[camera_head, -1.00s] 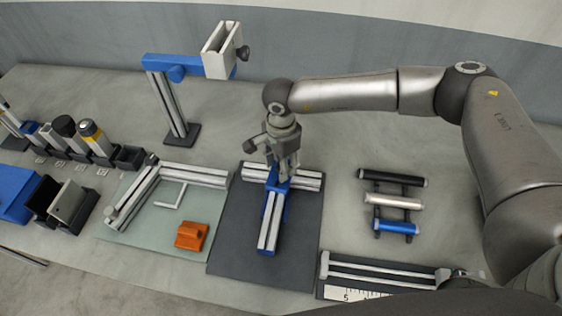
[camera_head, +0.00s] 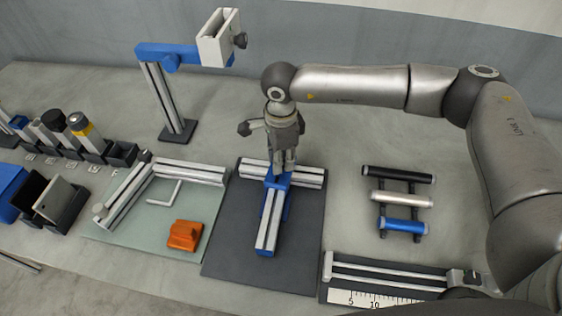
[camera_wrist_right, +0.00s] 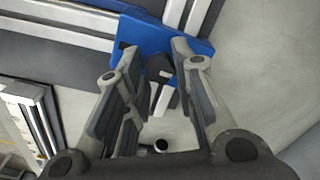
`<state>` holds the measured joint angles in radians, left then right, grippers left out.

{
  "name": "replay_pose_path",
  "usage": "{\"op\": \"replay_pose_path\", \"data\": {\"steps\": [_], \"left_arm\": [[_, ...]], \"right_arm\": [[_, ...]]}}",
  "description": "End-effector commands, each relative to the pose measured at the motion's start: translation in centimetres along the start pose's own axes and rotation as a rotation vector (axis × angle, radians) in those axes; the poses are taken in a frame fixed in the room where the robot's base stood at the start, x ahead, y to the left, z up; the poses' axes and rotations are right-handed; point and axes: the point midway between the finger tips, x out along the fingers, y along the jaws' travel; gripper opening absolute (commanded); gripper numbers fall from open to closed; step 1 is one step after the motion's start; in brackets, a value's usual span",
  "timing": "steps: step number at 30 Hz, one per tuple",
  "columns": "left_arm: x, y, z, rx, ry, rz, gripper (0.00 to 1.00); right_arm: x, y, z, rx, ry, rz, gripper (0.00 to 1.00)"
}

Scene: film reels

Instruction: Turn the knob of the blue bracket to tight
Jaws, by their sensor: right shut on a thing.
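The blue bracket (camera_head: 277,181) joins two silver rails in a T on a dark mat. It also shows in the right wrist view (camera_wrist_right: 145,40). Its dark knob (camera_wrist_right: 160,68) shows in the right wrist view, between my fingers; the head view hides it behind the gripper. My right gripper (camera_head: 283,167) points down over the bracket, at the joint of the rails, and is shut on the knob. The tightness of the knob cannot be read. My left gripper is out of view.
An orange block (camera_head: 185,236) lies on a pale mat to the left. A blue-armed stand (camera_head: 165,95) rises behind. A rack of three bars (camera_head: 400,199) and a ruler fixture (camera_head: 385,274) are on the right. Several containers (camera_head: 62,150) stand at the far left.

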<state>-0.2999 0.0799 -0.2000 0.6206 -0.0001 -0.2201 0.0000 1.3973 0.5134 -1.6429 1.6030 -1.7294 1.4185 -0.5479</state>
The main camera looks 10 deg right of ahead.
Motion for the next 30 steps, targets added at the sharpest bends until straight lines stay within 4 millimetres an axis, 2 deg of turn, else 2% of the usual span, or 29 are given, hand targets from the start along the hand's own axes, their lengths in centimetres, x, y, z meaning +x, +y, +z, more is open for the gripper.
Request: {"op": "replay_pose_path", "data": {"steps": [8, 9, 14, 24, 26, 30], "left_arm": [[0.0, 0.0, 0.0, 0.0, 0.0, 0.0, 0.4], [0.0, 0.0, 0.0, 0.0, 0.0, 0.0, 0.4], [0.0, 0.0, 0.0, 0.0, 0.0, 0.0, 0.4], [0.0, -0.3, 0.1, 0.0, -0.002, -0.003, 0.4], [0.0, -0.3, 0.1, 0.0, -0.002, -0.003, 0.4], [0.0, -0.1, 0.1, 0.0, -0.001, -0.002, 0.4]], "right_arm": [[0.0, 0.0, -0.1, 0.004, 0.001, 0.001, 0.01], [0.0, 0.0, -0.1, 0.004, 0.001, 0.001, 0.27], [0.0, 0.0, -0.1, 0.003, 0.001, 0.001, 0.47], [-0.2, 0.0, 0.0, 0.003, 0.001, 0.001, 0.47], [-0.7, 0.0, 0.0, 0.003, 0.0, 0.0, 0.47], [-2.8, -0.1, 0.0, 0.002, 0.0, -0.003, 0.47]]}}
